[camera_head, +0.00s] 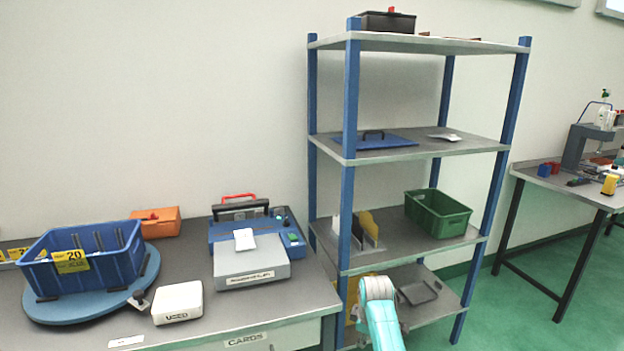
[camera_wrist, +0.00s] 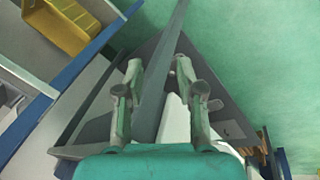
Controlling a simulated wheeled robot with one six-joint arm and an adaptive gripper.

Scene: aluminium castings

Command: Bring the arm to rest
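My gripper (camera_wrist: 159,68) shows in the wrist view with its two grey fingers spread apart. Nothing shows held between them; a grey beam-like edge and the grey surface behind it pass beyond the gap. In the head view, part of my teal and grey arm stands at the bottom, in front of the lowest shelf level. The gripper itself cannot be made out there.
A grey shelf unit with blue posts (camera_head: 348,150) stands close by my arm, with a green crate (camera_head: 438,213) on it. A yellow bin (camera_wrist: 66,24) is at upper left in the wrist view. The left bench carries a blue bin (camera_head: 90,262). Green floor (camera_head: 510,310) is clear at right.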

